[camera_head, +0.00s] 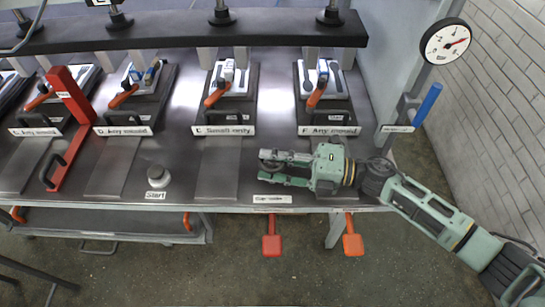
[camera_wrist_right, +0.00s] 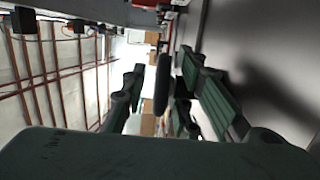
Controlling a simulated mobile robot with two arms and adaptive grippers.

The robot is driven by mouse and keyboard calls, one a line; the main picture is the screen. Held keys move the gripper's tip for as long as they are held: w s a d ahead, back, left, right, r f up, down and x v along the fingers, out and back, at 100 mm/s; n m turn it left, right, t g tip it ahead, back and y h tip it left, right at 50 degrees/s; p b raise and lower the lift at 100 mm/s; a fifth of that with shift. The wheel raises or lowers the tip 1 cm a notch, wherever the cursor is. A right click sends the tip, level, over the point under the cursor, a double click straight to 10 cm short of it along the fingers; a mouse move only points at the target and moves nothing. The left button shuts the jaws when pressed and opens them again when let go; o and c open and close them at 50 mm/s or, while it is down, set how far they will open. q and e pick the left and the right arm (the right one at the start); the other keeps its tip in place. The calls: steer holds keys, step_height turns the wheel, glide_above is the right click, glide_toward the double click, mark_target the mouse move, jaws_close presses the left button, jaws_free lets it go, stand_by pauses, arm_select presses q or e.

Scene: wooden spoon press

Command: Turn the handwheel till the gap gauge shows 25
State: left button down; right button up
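My right gripper (camera_head: 265,168) is low over the front of the metal bench, pointing left, its two green fingers apart. In the right wrist view the fingers (camera_wrist_right: 165,85) are also apart, with a dark rounded bar (camera_wrist_right: 161,92) between them; I cannot tell what it is or whether they touch it. I cannot make out a handwheel for certain. My left gripper is not in view.
Several stations with orange-handled clamps (camera_head: 217,94) line the back of the bench. A blue handle (camera_head: 428,104) stands at its right end. A grey start button (camera_head: 158,176) and a red upright (camera_head: 70,95) are to the left. Red (camera_head: 271,245) and orange (camera_head: 352,244) paddles hang below the front edge.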

steer(key=shift+c, duration=0.3)
jaws_close()
